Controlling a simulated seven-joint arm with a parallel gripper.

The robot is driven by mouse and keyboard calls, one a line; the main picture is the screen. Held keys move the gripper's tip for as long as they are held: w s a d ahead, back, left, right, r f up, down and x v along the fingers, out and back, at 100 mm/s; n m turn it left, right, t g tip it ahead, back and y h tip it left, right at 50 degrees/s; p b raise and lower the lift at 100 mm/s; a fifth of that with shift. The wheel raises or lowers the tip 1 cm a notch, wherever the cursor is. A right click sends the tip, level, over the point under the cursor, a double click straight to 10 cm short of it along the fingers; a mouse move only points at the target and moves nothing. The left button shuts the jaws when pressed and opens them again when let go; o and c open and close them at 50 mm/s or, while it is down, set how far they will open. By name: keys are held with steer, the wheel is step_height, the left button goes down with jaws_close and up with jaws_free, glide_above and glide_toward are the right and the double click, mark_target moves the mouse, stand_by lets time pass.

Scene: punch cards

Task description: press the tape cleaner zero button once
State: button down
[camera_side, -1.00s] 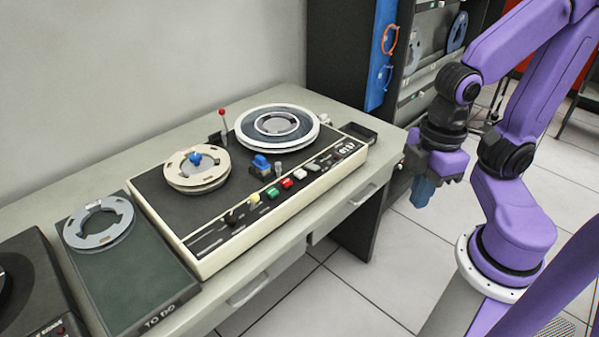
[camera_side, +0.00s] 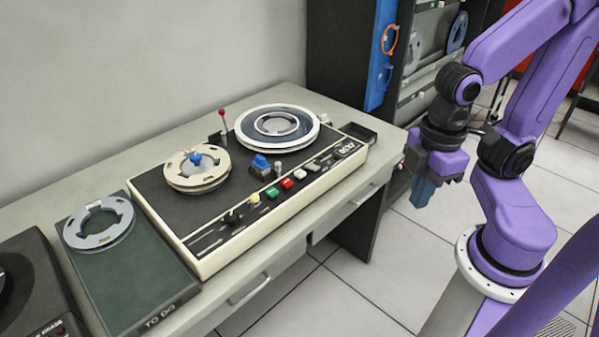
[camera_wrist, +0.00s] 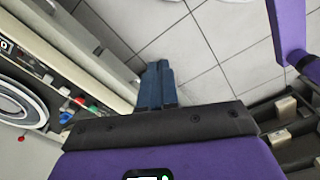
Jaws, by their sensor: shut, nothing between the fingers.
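The tape cleaner (camera_side: 215,250) is a cream-edged deck with a dark top on the desk, carrying two reels. Its front strip has a row of coloured buttons and a small counter (camera_side: 347,148) at the right end. Small controls sit just left of the counter, but I cannot tell for certain which is the zero button. My gripper (camera_side: 421,196) is shut and empty, with blue fingers pointing down, off the desk to the right of the cleaner and apart from it. The wrist view shows the fingers (camera_wrist: 157,80) together over the floor, with part of the cleaner at left.
The desk (camera_side: 285,97) has an open dark box (camera_side: 358,131) at the cleaner's right end. A green "TO DO" board (camera_side: 125,270) with a grey reel (camera_side: 97,238) lies at left. A rack (camera_side: 430,60) stands behind. Space between gripper and desk is clear.

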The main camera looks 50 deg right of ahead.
steer(key=shift+w, duration=0.1)
stand_by(0.7)
steer(key=m+t+y, duration=0.5)
steer(key=m+t, duration=0.2)
steer(key=m, duration=0.7)
glide_above(304, 172)
steer(key=shift+f, duration=1.85)
steer(key=shift+f, duration=4.4)
steer(key=shift+f, duration=0.2)
steer(key=shift+f, duration=0.25)
